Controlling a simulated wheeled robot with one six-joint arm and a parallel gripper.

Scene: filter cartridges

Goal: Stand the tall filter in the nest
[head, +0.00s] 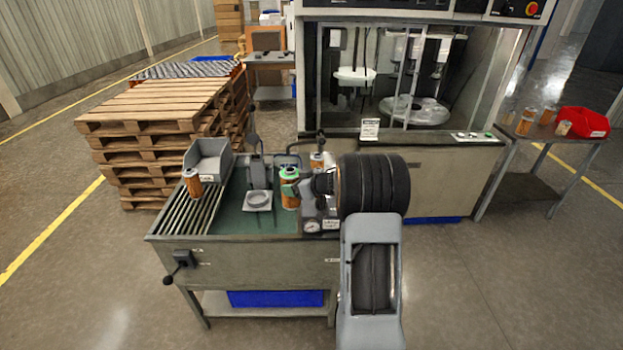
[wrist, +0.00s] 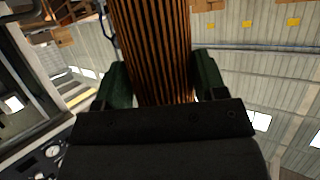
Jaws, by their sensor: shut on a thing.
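The tall filter (head: 291,203) is orange with a green top and is upright over the bench's green surface, just right of the nest. My gripper (head: 289,189) reaches in from the right and is shut on it. In the wrist view the filter's brown pleated side (wrist: 152,50) stands between the two dark green fingers (wrist: 160,85); its ends are out of view there. The nest (head: 258,199) is a grey ring on a square plate and looks empty. I cannot tell whether the filter's bottom touches the bench.
A shorter orange filter (head: 192,183) stands on the left rails by a grey bin (head: 208,158). Another filter (head: 317,161) stands behind my gripper. A grey upright fixture (head: 258,172) stands behind the nest. A gauge (head: 312,226) sits at the bench's front right.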

